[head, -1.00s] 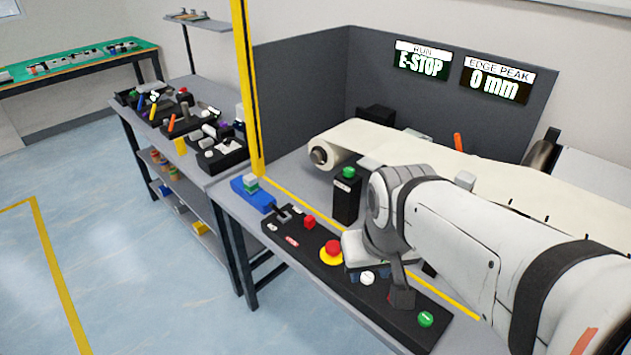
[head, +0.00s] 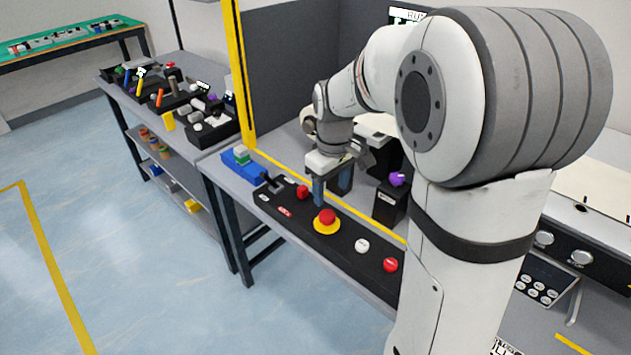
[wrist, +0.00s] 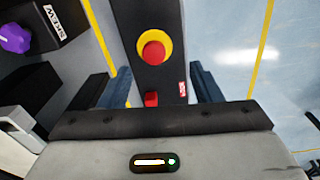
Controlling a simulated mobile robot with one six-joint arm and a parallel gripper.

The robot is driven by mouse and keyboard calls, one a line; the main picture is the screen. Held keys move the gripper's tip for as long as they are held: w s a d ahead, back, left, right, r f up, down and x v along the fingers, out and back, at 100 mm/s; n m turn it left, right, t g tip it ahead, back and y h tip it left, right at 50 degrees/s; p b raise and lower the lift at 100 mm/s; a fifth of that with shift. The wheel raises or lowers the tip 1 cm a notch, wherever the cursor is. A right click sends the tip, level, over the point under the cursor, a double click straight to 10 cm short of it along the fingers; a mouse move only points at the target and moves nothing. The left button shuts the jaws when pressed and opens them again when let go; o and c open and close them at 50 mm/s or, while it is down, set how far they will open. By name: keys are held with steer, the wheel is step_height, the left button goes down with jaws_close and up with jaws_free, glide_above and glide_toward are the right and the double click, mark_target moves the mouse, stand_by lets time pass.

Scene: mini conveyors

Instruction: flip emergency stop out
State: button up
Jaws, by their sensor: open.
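The emergency stop is a red mushroom button (head: 327,216) on a yellow ring, set in a black control panel (head: 345,247). My gripper (head: 330,188) points down over the panel just behind and above the button, open and empty. In the wrist view the emergency stop (wrist: 154,52) lies ahead of my open gripper (wrist: 163,84), between the lines of its two fingers, apart from both. I cannot tell whether the button is pressed in or out.
A red square button (wrist: 151,99) sits between the fingers in the wrist view. A white button (head: 362,246) and another red button (head: 390,265) lie farther right. A black box with a purple knob (head: 397,180) stands behind the panel. My arm hides much of the conveyor.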

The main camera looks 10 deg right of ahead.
mark_target(327, 214)
steer(key=shift+w+f+n, duration=0.5)
steer(key=shift+w+f, duration=0.6)
steer(key=shift+w, duration=0.15)
steer(key=shift+w+f, duration=0.15)
steer(key=shift+f, duration=0.15)
step_height(327, 214, down, 7)
steer(key=shift+f, duration=0.2)
steer(key=shift+c, duration=0.4)
